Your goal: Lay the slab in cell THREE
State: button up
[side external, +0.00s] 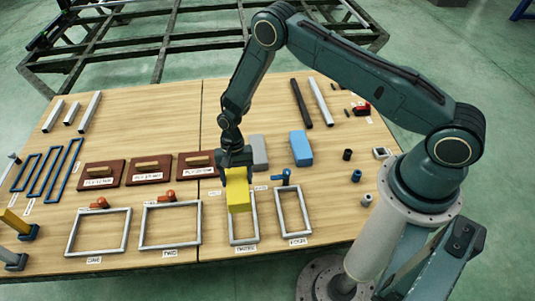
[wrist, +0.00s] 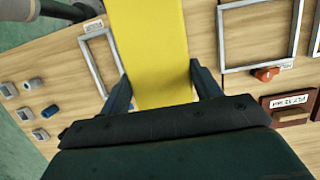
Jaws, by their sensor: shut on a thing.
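My gripper (side external: 238,166) points down and is shut on a yellow slab (side external: 238,192), which hangs below the fingers over the third frame from the left. In the wrist view the slab (wrist: 150,45) runs between both fingers of my gripper (wrist: 160,85) and out of the top of the picture. Cell THREE (side external: 257,226) is a light grey rectangular frame with a label at its near edge. The slab covers part of it in the side view, and I cannot tell the slab's exact height above the table. In the wrist view the slab hides cell THREE.
Cell TWO (side external: 170,204) lies left and cell FOUR (side external: 293,211) right, both empty; cell ONE (side external: 98,232) is farther left. Orange-red (side external: 166,196) and blue (side external: 287,177) fittings sit behind the cells. Grey (side external: 259,153) and blue (side external: 300,148) blocks stand behind. Brown plates (side external: 141,172) lie left.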

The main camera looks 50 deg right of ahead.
notch_tip(320, 180, down, 16)
jog(key=shift+r, duration=0.2)
dwell(0.4)
jog(key=shift+f, duration=1.9)
jog(key=shift+f, duration=0.15)
jog(key=o, duration=1)
jog(key=shift+v, duration=6.15)
